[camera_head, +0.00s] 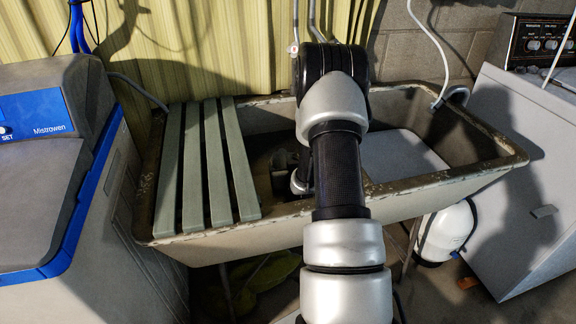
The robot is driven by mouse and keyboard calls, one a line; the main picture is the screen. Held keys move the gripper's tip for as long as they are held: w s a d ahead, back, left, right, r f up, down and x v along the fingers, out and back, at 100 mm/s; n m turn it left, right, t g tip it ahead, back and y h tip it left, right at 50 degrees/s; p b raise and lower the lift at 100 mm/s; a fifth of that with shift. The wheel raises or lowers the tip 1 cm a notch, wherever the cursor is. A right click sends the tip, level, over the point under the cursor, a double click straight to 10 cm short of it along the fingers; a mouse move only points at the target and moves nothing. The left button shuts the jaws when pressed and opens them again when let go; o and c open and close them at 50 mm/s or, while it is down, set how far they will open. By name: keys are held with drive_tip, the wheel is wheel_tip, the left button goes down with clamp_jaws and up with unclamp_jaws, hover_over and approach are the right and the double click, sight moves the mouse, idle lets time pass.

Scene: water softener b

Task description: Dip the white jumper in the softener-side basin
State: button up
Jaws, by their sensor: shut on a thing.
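A stone double basin stands ahead. Its softener-side half (265,187) is on the left, partly covered by green-grey slats. My arm reaches over the front rim and down into this half. The dark end of my gripper (289,177) shows low inside it, left of my arm links. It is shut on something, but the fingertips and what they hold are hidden. I cannot make out the white jumper anywhere. The softener (40,150), labelled Mistrowen, stands left of the basin.
Green-grey slats (195,170) lie across the basin's left end. The right half has a pale flat surface (400,153) inside. A hose (436,50) hangs over its back rim. A white appliance (530,150) stands on the right, a white tank (446,232) below the basin.

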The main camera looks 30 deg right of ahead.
wheel_tip(320, 180, up, 25)
drive_tip(key=p, duration=1.2)
drive_tip(key=shift+p, duration=0.3)
drive_tip(key=shift+f, duration=0.1)
idle(1.6)
